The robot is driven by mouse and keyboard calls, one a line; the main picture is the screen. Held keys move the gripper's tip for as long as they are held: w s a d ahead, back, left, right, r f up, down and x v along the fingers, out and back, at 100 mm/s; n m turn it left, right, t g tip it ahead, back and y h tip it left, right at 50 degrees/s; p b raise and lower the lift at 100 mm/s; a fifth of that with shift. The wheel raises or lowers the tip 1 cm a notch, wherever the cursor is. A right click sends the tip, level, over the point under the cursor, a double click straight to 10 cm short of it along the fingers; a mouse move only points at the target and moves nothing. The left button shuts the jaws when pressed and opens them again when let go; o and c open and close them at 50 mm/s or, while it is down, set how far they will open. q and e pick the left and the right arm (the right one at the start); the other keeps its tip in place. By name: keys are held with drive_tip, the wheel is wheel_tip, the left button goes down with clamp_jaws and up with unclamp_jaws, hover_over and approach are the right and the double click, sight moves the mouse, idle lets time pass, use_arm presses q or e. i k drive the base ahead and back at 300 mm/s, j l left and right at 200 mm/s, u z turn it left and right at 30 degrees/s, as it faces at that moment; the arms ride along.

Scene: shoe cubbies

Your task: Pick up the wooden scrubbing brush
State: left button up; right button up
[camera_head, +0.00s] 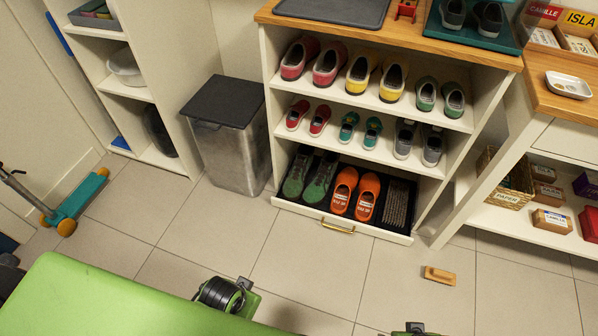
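A small wooden block that looks like the scrubbing brush (440,276) lies on the tiled floor, right of centre, in front of the gap between the shoe cubby and the white table. Its wood top shows; no bristles can be made out. It lies apart from other objects. Green and black parts of my own arms show at the bottom edge, but no gripper fingers can be seen. Both my grippers are out of view.
The shoe cubby (453,122) holds several pairs of shoes; its bottom drawer (341,226) stands at floor level. A metal bin (232,157) stands to its left, and a scooter (78,205) at far left. The white table (565,135) is at right. Floor around the brush is clear.

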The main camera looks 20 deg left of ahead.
sight(432, 274)
drive_tip(key=k+z, duration=0.1)
drive_tip(key=z, duration=1.05)
